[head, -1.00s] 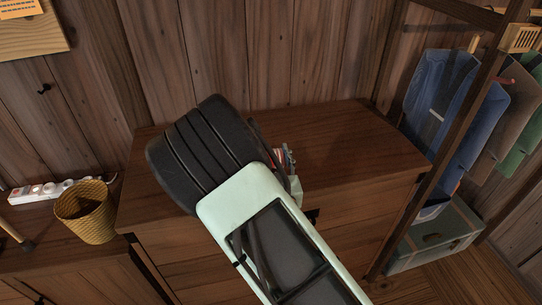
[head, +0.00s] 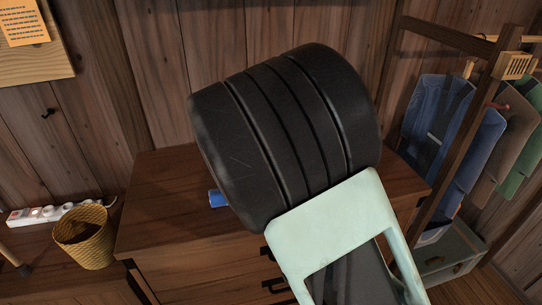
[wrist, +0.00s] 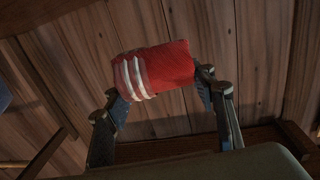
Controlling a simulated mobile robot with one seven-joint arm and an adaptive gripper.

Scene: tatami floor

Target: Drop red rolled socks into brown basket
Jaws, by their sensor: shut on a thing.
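The red rolled socks (wrist: 160,70), with white stripes at one end, show in the wrist view. My gripper (wrist: 163,85) is shut on them, one finger at each side. In the head view my dark arm hides the gripper and the socks. The brown basket (head: 85,240) is woven and stands upright at the left of the head view, on the lower surface left of the wooden dresser. I cannot see to the bottom of it.
The wooden dresser (head: 150,210) stands in the middle, with a small blue item (head: 216,198) on top, partly hidden by my arm. A white power strip (head: 45,213) lies behind the basket. A rack with hanging clothes (head: 450,130) stands at the right.

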